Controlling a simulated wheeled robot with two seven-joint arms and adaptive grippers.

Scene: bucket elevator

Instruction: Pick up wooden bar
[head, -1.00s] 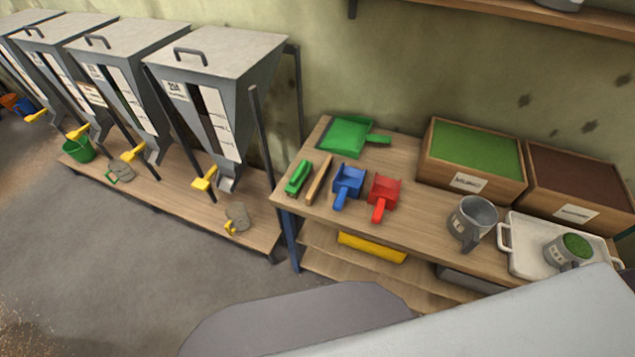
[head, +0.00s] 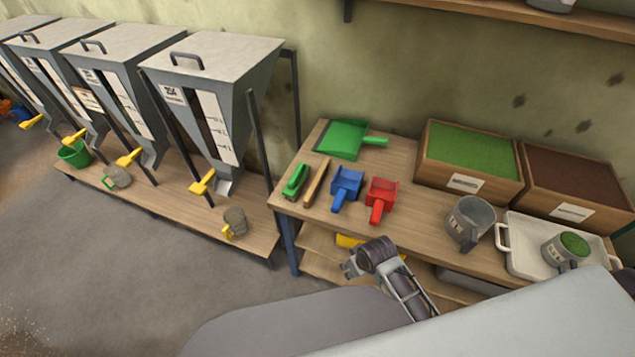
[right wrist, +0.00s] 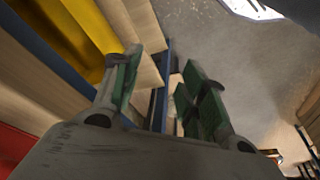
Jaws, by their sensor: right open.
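The wooden bar (head: 316,182) is a thin brown stick lying on the wooden table, between a green brush (head: 296,180) and a blue scoop (head: 346,188). My right gripper (head: 350,269) is in front of the table's front edge, lower in the picture and to the right of the bar, apart from it. In the right wrist view my right gripper (right wrist: 157,85) has its two green-padded fingers spread, with nothing held between them. The bar cannot be made out in that view. My left gripper is not in view.
A red scoop (head: 381,200), green dustpan (head: 343,139), grey mug (head: 470,222) and white tray (head: 516,256) share the table. Soil boxes stand at the back right. A yellow object (head: 349,241) lies on the lower shelf. Hoppers (head: 215,75) stand left. Open floor lies front left.

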